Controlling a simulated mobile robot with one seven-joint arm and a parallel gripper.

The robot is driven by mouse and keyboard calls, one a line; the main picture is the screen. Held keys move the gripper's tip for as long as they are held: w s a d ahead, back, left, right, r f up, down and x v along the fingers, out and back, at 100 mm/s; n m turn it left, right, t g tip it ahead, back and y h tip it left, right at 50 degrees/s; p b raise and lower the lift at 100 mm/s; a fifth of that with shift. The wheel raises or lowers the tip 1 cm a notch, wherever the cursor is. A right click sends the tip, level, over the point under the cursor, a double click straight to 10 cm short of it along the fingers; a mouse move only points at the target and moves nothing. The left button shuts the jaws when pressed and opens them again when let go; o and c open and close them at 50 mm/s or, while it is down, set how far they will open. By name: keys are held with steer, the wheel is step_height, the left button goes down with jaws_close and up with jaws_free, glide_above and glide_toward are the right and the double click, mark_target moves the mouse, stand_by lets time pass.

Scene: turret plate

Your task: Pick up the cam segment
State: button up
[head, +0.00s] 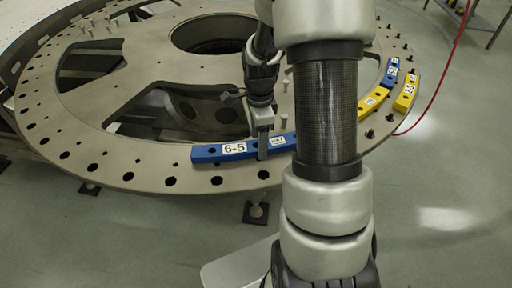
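A long, slightly curved blue cam segment (235,152) with a "6-5" label lies along the near rim of the turret plate (150,178). It carries a second white label nearer the middle, and its right end is hidden behind my arm. My gripper (263,146) points down at the segment between the two labels. One finger shows in front of the segment's near face; the other finger is hidden. I cannot tell whether the fingers press on the segment or only stand around it.
Yellow segments (405,93) and another blue segment (391,72) lie on the plate's right rim, partly behind my arm. Upright pegs (284,121) stand near the blue segment. The plate has large openings (212,34). A red cable (447,68) hangs at the right.

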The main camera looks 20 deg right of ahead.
steer(key=shift+f, duration=0.65)
steer(key=shift+r, duration=0.1)
jaws_close()
